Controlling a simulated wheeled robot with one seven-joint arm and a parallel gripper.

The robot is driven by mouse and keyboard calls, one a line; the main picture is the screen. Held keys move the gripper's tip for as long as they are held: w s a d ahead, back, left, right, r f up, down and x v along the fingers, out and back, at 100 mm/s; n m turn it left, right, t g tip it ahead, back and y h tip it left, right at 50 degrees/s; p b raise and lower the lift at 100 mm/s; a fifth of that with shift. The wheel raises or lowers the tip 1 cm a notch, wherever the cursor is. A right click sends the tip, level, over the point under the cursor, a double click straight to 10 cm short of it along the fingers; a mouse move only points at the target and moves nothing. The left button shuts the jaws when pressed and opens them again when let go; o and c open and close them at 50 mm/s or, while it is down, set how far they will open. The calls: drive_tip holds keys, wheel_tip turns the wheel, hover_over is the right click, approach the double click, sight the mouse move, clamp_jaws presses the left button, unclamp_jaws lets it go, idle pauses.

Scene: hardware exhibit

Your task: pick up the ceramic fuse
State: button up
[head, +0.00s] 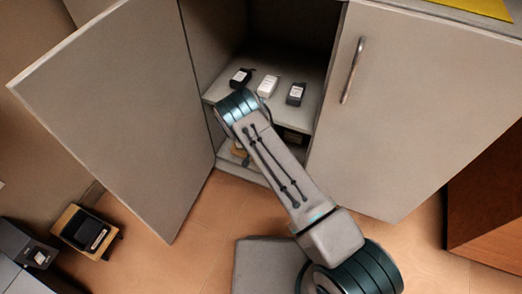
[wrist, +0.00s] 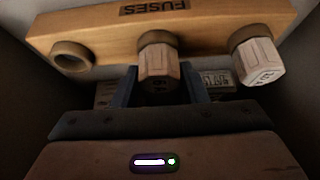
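In the wrist view a wooden rack marked FUSES (wrist: 215,20) appears upside down, with several collared holes. A pale ribbed ceramic fuse (wrist: 158,72) sits in the middle hole, in shadow. My gripper (wrist: 158,75) has its two fingers apart, one on each side of this fuse; firm contact is not visible. A second ceramic fuse (wrist: 262,65) sits in the right hole, outside the fingers. The left hole (wrist: 73,58) is empty. In the head view my arm reaches into the lower part of the open cabinet; the rack (head: 238,150) shows only slightly there and my gripper is mostly hidden.
Small boxes, two dark (head: 240,77) (head: 296,94) and one white (head: 268,86), stand on the shelf above. Labelled items (wrist: 215,80) lie behind the fingers. A small stool (head: 88,234) is at lower left.

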drive_tip(key=c, duration=0.4)
drive_tip(key=shift+c, duration=0.2)
wheel_tip(320, 180, up, 5)
drive_tip(key=p, duration=0.3)
drive_tip(key=shift+f, duration=0.2)
drive_tip(key=shift+s+d+f+b, duration=0.15)
drive_tip(key=shift+b, duration=0.2)
drive_tip(key=shift+s+d+r, duration=0.45)
drive_tip(key=shift+s, duration=0.15)
drive_tip(key=s+d+r+p, duration=0.1)
drive_tip(key=s+d+r, duration=0.4)
drive_tip(key=s+d, duration=0.1)
drive_tip(key=shift+s+r+p, duration=0.3)
drive_tip(key=shift+s+r, duration=0.1)
drive_tip(key=shift+s, duration=0.4)
drive_tip(key=shift+d, duration=0.1)
